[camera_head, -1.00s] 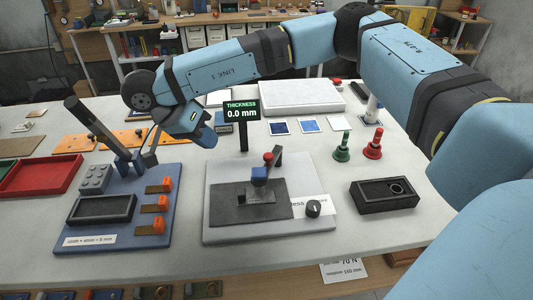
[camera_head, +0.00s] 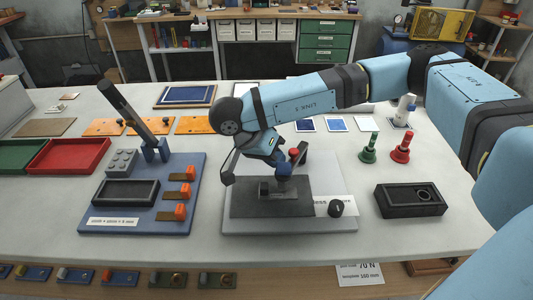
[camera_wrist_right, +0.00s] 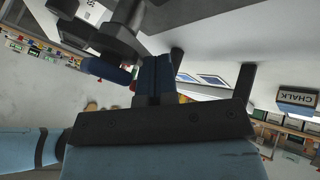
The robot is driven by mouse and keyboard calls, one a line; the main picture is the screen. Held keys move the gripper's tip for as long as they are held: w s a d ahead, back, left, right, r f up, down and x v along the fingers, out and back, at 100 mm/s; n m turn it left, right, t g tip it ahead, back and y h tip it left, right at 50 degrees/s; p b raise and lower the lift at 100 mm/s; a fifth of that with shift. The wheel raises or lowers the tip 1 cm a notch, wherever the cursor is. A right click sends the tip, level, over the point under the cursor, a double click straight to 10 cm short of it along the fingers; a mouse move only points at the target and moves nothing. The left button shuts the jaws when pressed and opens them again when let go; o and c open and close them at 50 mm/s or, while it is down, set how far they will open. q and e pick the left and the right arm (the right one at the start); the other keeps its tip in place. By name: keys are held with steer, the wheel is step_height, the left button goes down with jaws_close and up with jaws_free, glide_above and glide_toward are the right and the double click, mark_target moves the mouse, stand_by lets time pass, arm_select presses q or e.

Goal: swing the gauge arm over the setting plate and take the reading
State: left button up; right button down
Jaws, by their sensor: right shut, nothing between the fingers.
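The thickness gauge stands on a light grey base (camera_head: 345,217) with a dark grey plate (camera_head: 243,208) on it. Its gauge arm (camera_head: 300,156) carries a red knob (camera_head: 294,152) and a blue head (camera_head: 284,170), which appears over the dark plate's back part. My right gripper (camera_head: 277,160) is shut and empty, right beside the knob and head; I cannot tell if it touches them. In the right wrist view its shut fingers (camera_wrist_right: 155,75) point at the gauge, with a blue part (camera_wrist_right: 106,71) close left. The reading display is hidden behind my right arm. My left gripper is out of view.
Left is a blue fixture board (camera_head: 190,225) with a tall tilted lever (camera_head: 128,108). Right are a green stamp-like piece (camera_head: 368,150), a red one (camera_head: 401,148) and a black box (camera_head: 410,203). The front table strip is clear.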

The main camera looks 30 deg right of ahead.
steer(key=shift+s, duration=0.1)
steer(key=shift+s+d+n, duration=0.3)
steer(key=shift+s+n, duration=0.1)
steer(key=shift+s, duration=0.15)
